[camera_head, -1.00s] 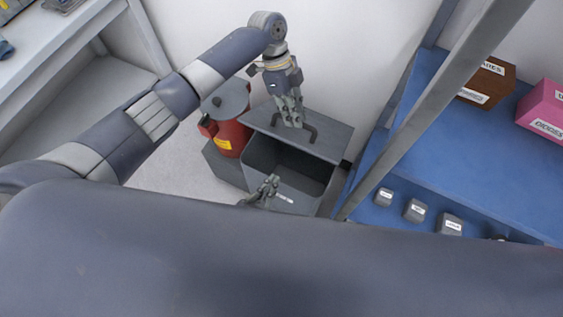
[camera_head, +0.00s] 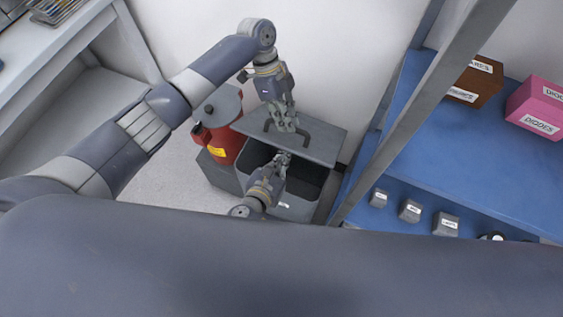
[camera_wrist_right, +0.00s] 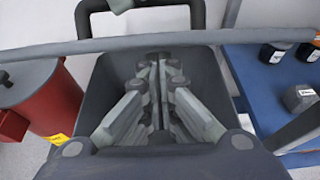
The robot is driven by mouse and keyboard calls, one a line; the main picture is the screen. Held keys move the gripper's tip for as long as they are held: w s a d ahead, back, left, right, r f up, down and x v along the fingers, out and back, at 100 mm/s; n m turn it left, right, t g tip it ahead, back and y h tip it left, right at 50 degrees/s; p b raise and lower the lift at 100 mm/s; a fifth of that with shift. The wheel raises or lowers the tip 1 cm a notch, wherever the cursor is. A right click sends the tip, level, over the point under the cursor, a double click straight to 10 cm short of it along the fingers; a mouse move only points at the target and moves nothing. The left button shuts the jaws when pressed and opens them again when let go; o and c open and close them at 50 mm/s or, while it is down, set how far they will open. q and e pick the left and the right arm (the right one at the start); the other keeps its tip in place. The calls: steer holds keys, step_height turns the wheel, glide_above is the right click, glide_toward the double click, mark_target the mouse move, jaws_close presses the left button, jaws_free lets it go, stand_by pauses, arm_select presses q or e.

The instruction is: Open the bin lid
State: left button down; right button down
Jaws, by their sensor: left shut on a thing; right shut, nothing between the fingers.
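The grey bin (camera_head: 298,208) stands on the floor with its dark inside partly showing. Its flat grey lid (camera_head: 325,142) is over the back part of the opening. My left gripper (camera_head: 284,127) is shut on the dark lid handle (camera_head: 305,132). In the right wrist view the lid (camera_wrist_right: 230,37) shows edge-on as a thin bar, with the handle (camera_wrist_right: 197,14) above it. My right gripper (camera_head: 283,157) is shut and empty over the bin opening, close to the lid's front edge. Its fingers (camera_wrist_right: 158,65) point at the bin's inside; contact with the lid cannot be told.
A red can (camera_head: 222,140) with a grey top stands left of the bin. A blue shelf unit (camera_head: 470,150) with a grey post, a brown box (camera_head: 475,82), a pink box (camera_head: 540,105) and small weights is on the right. A wall is behind the bin.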

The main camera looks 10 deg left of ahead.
arm_select(q)
steer(key=shift+w+f, duration=0.1)
steer(key=shift+w, duration=0.1)
steer(key=shift+s+f, duration=0.1)
arm_select(e)
steer(key=shift+w+d+r, duration=0.1)
steer(key=shift+w+r, duration=0.35)
steer(key=shift+r, duration=0.35)
arm_select(q)
steer(key=shift+f, duration=0.1)
steer(key=c, duration=1.7)
jaws_free()
steer(key=shift+o, duration=0.5)
steer(key=shift+w+d, duration=0.1)
steer(key=shift+w, duration=0.1)
arm_select(e)
steer(key=shift+w+d+f, duration=0.15)
steer(key=shift+w, duration=0.1)
